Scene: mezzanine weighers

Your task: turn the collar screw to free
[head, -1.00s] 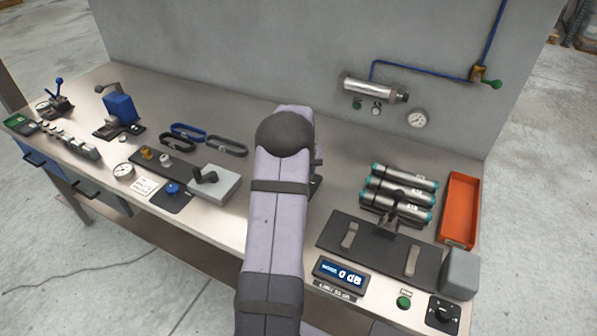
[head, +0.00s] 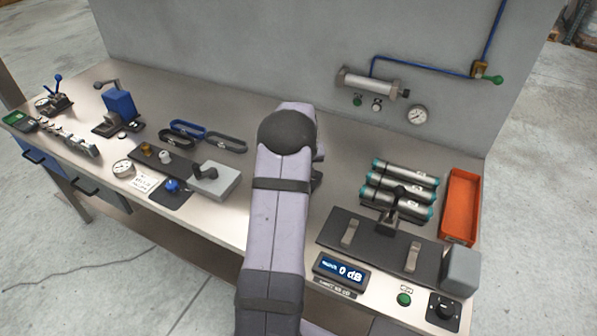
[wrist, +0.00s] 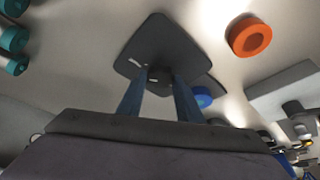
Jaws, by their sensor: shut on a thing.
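In the wrist view my gripper (wrist: 163,78) has its two blue-grey fingers shut on a dark round knob (wrist: 160,80), which I take for the collar screw. The knob stands on a dark square plate with rounded corners (wrist: 152,40). A small white mark shows on the plate and another on the knob; I cannot read them. The fingers cover the sides of the knob. In the head view my own arm hides both the gripper and the screw.
In the wrist view an orange ring (wrist: 248,37), a blue knob (wrist: 203,98) and a grey block (wrist: 285,88) lie to the right. Teal-capped cylinders (wrist: 12,40) are at left. The head view shows an orange tray (head: 461,207) and a grey wall (head: 240,50) behind the bench.

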